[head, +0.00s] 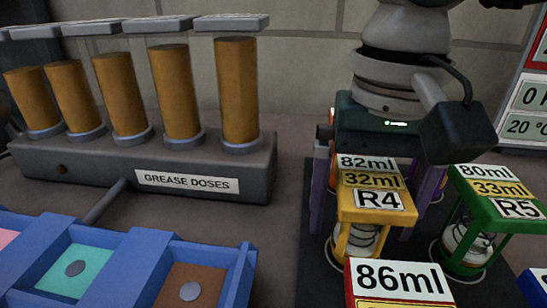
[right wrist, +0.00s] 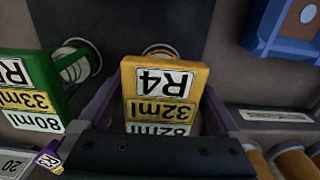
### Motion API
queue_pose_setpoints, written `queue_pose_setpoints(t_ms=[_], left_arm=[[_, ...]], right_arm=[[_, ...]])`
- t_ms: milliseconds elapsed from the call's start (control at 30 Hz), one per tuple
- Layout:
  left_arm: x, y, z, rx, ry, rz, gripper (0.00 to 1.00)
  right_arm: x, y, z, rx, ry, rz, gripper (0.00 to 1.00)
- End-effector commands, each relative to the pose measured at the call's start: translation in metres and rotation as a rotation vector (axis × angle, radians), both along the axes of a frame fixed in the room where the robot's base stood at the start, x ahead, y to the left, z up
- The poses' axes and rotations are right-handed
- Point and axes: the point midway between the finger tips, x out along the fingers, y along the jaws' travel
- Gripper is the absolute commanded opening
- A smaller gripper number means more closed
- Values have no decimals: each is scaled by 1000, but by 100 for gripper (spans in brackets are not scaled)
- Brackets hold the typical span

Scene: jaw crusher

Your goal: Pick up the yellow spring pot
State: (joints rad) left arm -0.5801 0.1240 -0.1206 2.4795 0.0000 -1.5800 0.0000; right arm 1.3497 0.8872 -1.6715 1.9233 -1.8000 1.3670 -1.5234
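The yellow spring pot (head: 358,240) stands upright on a dark mat, with labels 82ml, 32ml and R4 on its sloped top. A coil spring shows inside its frame. In the right wrist view the pot (right wrist: 129,78) sits between the fingers. My right gripper (head: 366,212) comes down from above and behind the pot. Its purple fingers stand on either side of the pot, with small gaps visible. In the right wrist view the gripper (right wrist: 160,98) is open around the pot. The lower fingertips are partly hidden in the head view. My left gripper is not in view.
A green pot (head: 513,212), labelled R5, stands close on the right. A pot labelled 86ml (head: 397,278) stands in front. A grease doses rack (head: 90,170) with several amber cylinders is at the left. A blue compartment tray (head: 130,262) lies front left. A wall is behind.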

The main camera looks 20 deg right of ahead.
Motion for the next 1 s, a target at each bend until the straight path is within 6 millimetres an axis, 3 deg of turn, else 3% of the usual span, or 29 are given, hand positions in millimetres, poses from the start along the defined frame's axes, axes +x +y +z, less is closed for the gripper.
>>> queue_pose_setpoints(t_ms=[67,800,1000], left_arm=[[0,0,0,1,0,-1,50],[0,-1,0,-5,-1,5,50],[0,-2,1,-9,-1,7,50]], right_arm=[[0,0,0,0,0,0,89],[0,0,1,0,0,0,6],[0,0,1,1,-1,0,5]])
